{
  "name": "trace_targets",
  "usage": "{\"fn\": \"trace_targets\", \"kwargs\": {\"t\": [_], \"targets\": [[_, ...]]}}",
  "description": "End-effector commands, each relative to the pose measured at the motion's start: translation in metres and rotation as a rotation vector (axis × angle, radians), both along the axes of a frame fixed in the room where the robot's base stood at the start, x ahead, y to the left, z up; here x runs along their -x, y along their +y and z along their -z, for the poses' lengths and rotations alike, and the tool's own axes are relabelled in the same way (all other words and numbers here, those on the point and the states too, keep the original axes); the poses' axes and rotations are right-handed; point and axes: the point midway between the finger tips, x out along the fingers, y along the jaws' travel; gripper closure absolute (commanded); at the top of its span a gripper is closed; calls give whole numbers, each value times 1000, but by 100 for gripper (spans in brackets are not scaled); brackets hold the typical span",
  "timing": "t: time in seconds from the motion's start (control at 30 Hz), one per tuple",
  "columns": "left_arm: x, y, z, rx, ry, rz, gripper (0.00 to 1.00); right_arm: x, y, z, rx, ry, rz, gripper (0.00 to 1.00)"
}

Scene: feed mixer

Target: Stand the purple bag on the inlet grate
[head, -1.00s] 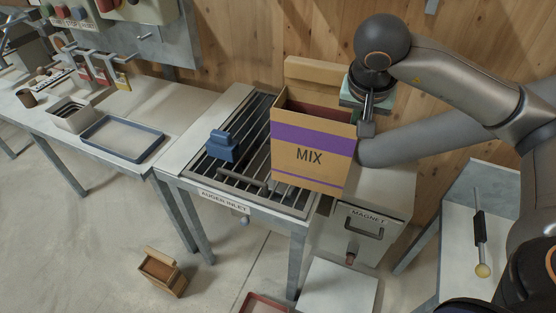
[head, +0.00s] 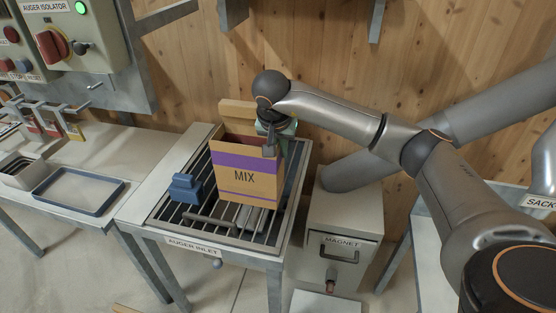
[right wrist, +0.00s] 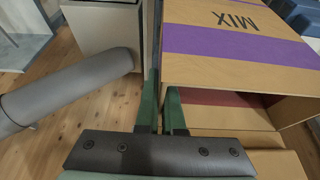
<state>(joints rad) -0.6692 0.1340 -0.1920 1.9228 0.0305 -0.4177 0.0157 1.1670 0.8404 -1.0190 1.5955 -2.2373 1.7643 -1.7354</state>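The purple bag (head: 246,177) is a tan, box-like sack with purple bands and the word MIX. It is upright with its top open, over the right part of the inlet grate (head: 215,217). I cannot tell whether its base touches the bars. My right gripper (head: 269,147) is at the bag's upper right edge. In the right wrist view its green fingers (right wrist: 162,112) are closed at the side wall of the bag (right wrist: 235,58). My left gripper is not in view.
A blue block-like object (head: 181,189) sits on the grate left of the bag. A grey magnet housing (head: 330,215) stands to the right. A blue-rimmed tray (head: 78,190) lies on the left bench. The isolator panel (head: 75,35) shows a green light.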

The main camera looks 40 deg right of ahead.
Motion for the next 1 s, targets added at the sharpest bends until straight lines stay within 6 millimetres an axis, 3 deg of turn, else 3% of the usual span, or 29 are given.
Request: {"fn": "trace_targets", "kwargs": {"t": [0.23, 0.5, 0.83, 1.0], "targets": [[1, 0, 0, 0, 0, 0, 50, -11, 1, 10, -2, -7, 1, 100], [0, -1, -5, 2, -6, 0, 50, -11, 1, 40, -3, -8, 0, 100], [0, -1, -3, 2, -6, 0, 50, -12, 1, 43, -2, -10, 0, 100], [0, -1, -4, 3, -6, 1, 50, -10, 0, 45, -1, -1, 0, 77]]}}
